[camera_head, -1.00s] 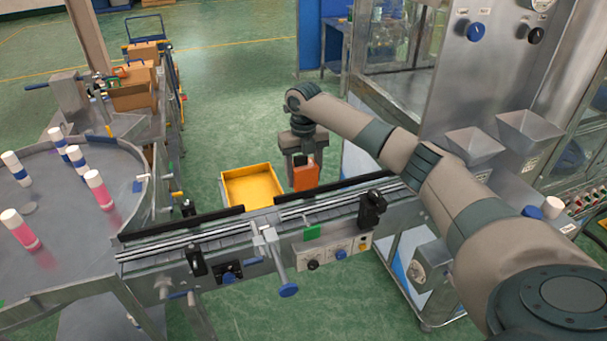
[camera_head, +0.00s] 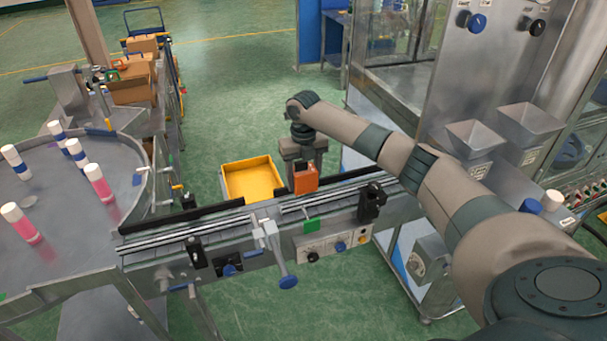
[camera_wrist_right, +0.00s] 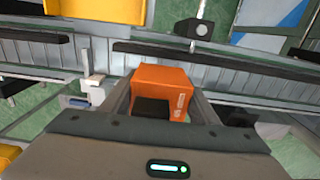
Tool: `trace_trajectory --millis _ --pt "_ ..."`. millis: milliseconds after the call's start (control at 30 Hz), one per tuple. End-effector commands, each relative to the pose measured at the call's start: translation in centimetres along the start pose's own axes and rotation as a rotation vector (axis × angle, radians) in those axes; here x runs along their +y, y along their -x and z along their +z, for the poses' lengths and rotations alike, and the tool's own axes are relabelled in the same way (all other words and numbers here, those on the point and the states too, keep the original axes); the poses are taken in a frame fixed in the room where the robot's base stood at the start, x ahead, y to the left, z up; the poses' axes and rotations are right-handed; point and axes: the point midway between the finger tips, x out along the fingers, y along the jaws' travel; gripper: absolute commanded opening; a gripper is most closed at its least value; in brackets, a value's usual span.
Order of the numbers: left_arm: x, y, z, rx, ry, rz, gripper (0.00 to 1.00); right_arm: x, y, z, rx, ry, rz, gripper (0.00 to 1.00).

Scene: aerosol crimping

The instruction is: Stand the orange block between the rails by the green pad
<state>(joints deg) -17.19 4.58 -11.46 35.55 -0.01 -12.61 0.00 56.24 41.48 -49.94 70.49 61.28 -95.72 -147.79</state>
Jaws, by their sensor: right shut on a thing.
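The orange block (camera_head: 305,181) is held by my right gripper (camera_head: 304,172), which is shut on it. In the head view the block is at the conveyor's far rail, above or just at the rail; its contact with the belt cannot be told. In the right wrist view the orange block (camera_wrist_right: 160,88) sits between the fingers of my right gripper (camera_wrist_right: 160,100), with the conveyor rails (camera_wrist_right: 240,66) beyond it. The green pad (camera_head: 311,226) is on the conveyor's near side, below and slightly right of the block. My left gripper is not in view.
A yellow bin (camera_head: 253,181) stands behind the conveyor, left of the block. A clamp with a blue knob (camera_head: 288,282) crosses the near rail to the left. A black post (camera_head: 371,203) stands to the right. A round table (camera_head: 80,225) holds several bottles.

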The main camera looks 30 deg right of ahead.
Motion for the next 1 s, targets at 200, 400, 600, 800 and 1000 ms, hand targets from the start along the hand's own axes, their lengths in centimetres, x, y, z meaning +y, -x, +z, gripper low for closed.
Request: trace_trajectory --millis 200,400,600,800,1000 --pt "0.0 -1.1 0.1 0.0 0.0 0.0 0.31 0.0 -1.8 0.0 -0.001 0.001 0.001 0.25" --pt "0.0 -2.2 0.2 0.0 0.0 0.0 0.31 0.1 -3.1 0.0 -0.001 0.001 0.001 0.25" --pt "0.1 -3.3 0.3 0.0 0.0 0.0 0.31 0.1 -4.4 0.0 -0.001 0.001 0.001 0.25" --pt "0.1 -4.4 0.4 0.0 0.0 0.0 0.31 0.1 -5.7 0.0 -0.001 0.001 0.001 0.25" --pt "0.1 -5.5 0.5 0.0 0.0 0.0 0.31 0.1 -6.9 0.0 -0.001 0.001 0.001 0.25"
